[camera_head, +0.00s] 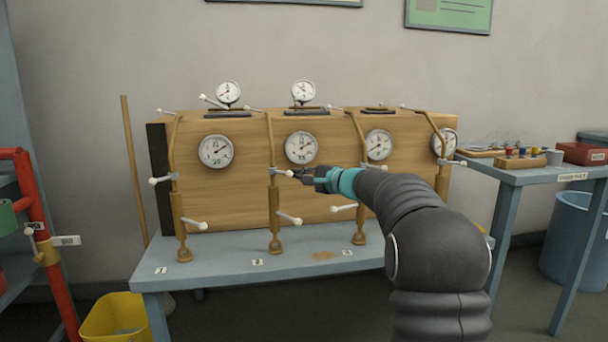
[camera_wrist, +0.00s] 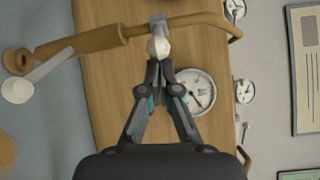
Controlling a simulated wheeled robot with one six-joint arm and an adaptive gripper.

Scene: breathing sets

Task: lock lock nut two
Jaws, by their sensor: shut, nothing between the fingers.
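The second brass stand (camera_head: 274,215) rises from the bench beside the label 2. A grey collar with a short white-tipped lever (camera_head: 279,172), which looks like lock nut two, sits partway up it. In the wrist view the grey collar (camera_wrist: 157,20) is around the brass tube, and its white round lever end (camera_wrist: 158,47) faces the camera. My gripper (camera_head: 300,174) is just right of this lever. In the wrist view my gripper (camera_wrist: 159,66) is shut, its tips just below the white end. I cannot tell whether they touch it.
A wooden panel (camera_head: 240,185) with several gauges stands behind the stands on a grey bench (camera_head: 210,255). The first stand (camera_head: 181,215) is to the left. A lower white-tipped lever (camera_head: 289,218) sticks out of the second stand. A side table (camera_head: 510,178) stands right.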

